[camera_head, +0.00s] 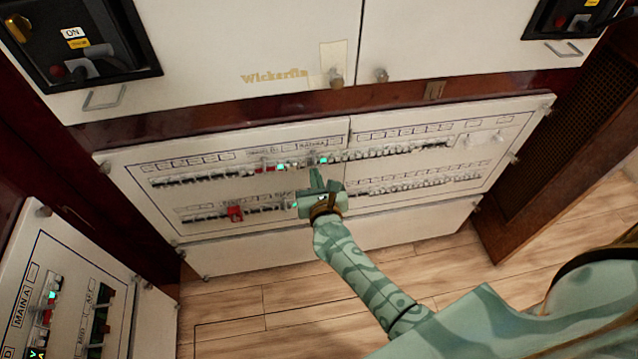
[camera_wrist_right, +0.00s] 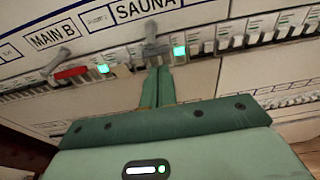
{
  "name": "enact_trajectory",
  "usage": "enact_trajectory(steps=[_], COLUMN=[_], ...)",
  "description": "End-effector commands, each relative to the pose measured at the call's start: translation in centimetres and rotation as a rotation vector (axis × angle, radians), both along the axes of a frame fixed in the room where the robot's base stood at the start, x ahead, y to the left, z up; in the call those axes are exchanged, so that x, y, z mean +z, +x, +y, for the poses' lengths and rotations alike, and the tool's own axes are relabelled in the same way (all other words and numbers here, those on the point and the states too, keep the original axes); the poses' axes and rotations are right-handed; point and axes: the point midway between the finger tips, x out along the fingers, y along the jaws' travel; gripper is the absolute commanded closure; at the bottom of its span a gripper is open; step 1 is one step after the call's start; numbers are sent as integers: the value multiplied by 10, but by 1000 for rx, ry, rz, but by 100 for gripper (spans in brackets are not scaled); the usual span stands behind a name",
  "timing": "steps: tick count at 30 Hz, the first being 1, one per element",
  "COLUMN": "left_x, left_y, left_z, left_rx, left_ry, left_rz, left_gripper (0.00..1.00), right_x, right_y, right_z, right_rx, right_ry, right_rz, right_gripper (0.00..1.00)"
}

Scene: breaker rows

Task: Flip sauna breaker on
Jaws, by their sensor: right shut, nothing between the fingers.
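The sauna breaker (camera_wrist_right: 151,42) shows in the right wrist view as a grey lever under the label SAUNA (camera_wrist_right: 140,8). Its lever stands upward, and a green light (camera_wrist_right: 180,50) is lit just right of it. My right gripper (camera_wrist_right: 158,70) is shut and empty, with its fingertips just below the lever. I cannot tell whether they touch it. In the head view my right gripper (camera_head: 316,174) is at the upper breaker row of the white panel (camera_head: 230,222), its fingertips just under the sauna breaker. My left gripper is not in view.
MAIN B, with a grey lever, red part (camera_wrist_right: 71,72) and lit green light (camera_wrist_right: 103,69), is left of the sauna breaker. White breakers (camera_wrist_right: 240,40) continue closely to the right. A lower row holds a red block (camera_head: 235,213). A MAIN A panel (camera_head: 50,290) stands at lower left.

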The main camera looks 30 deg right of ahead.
Motion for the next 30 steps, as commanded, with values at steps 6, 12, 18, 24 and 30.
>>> enact_trajectory(steps=[6,12,18,24,30], left_x=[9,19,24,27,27], left_y=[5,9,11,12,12], left_z=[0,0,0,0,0], left_rx=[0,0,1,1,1], left_ry=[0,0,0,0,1], left_rz=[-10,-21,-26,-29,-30], left_gripper=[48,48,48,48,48], right_x=[8,17,23,27,28], right_y=[-32,-79,-121,-145,-152], right_z=[9,23,35,42,44], right_rx=[1,1,1,0,0], right_ry=[0,1,0,0,0], right_rz=[0,0,0,0,-1], right_gripper=[100,100,100,100,100])
